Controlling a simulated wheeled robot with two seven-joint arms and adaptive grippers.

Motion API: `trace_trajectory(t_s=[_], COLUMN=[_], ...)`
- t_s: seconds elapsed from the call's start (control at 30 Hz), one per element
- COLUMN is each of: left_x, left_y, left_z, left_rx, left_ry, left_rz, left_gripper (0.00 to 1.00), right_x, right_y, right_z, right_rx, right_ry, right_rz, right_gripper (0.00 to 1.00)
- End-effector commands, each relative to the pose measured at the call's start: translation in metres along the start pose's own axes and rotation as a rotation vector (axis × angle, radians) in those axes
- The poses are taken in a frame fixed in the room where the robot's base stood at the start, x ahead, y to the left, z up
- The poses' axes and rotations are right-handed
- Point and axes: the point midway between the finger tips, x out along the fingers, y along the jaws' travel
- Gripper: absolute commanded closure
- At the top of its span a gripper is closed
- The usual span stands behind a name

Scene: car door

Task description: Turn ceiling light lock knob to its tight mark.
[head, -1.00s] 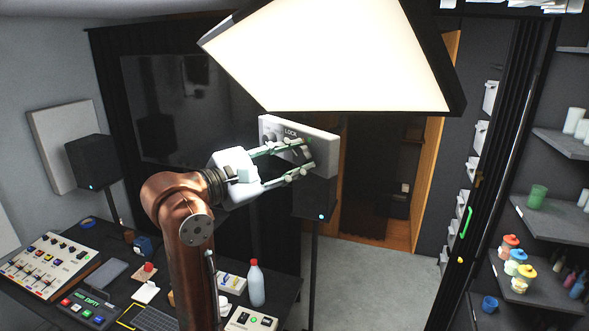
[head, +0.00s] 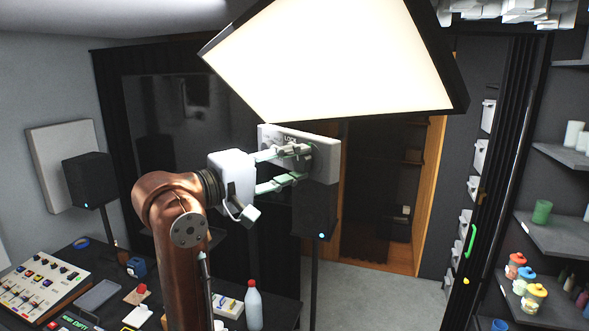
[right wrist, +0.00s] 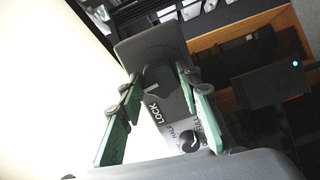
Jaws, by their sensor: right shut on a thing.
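The light-grey control panel (head: 325,150) with the word LOCK hangs just under the bright ceiling light (head: 335,62). My right gripper (head: 302,166) reaches up to the panel's face with its green-sided fingers. In the right wrist view my right gripper (right wrist: 162,80) is shut on the dark lock knob (right wrist: 158,82), which lies between the fingertips and carries a short pale line. The LOCK lettering stands beside it. The knob's tight mark cannot be made out. In the head view the fingers hide the knob. My left gripper is not in view.
A second, smaller knob (right wrist: 189,140) with HALF and FULL lettering sits close to the fingers on the panel. A black speaker (head: 316,208) stands below the panel. A desk with a mixer (head: 40,285) and a bottle (head: 254,305) is lower left; shelves (head: 560,225) stand right.

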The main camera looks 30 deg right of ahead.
Motion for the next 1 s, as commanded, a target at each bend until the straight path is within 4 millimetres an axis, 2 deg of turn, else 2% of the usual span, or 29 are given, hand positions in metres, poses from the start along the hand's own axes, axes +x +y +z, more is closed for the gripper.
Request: trace_trajectory(t_s=[0.37, 0.87, 0.9, 1.0], left_x=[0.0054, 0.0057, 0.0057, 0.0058], left_y=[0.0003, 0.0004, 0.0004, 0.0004], left_z=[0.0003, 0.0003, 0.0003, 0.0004], left_rx=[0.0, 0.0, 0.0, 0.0], left_ry=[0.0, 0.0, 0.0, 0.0], left_rz=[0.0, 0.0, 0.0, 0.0], left_gripper=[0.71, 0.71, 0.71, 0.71], right_x=[0.0004, 0.0004, 0.0004, 0.0003], right_y=[0.0025, 0.003, 0.0031, 0.0026], right_z=[-0.0001, -0.0001, -0.0001, -0.0001], right_rx=[0.139, 0.154, 0.154, 0.154], right_ry=[0.002, 0.002, 0.002, 0.002], right_rz=[0.006, 0.007, 0.007, 0.006], right_gripper=[0.92, 0.92, 0.66, 0.59])
